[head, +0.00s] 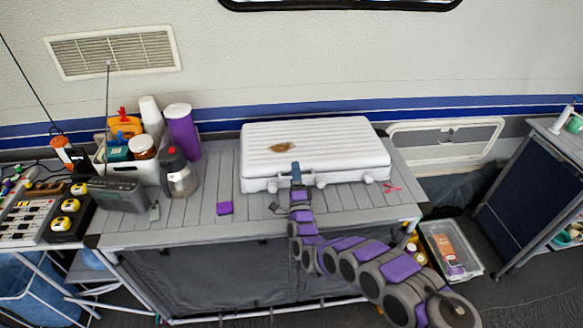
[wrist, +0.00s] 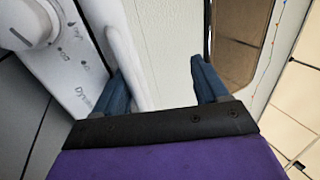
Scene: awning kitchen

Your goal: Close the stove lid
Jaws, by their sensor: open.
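The stove is a white case (head: 355,178) on the slatted grey table. Its ribbed white lid (head: 340,145) appears to lie down over the base; I cannot tell if a gap remains. A brown patch marks the lid. My gripper (head: 296,168) is at the front edge of the stove, left of its middle, with blue fingers. In the wrist view my gripper (wrist: 165,88) is open, its fingers wide apart. The stove's front panel (wrist: 62,60), with a knob and lettering, is at the left. A white rounded edge (wrist: 125,50) runs beside the left finger. Contact is unclear.
A purple cup (head: 183,132), a glass coffee pot (head: 179,175) and a radio (head: 118,194) stand left of the stove. A small purple block (head: 224,208) lies on the table (head: 190,220). The table strip before the stove is mostly clear.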

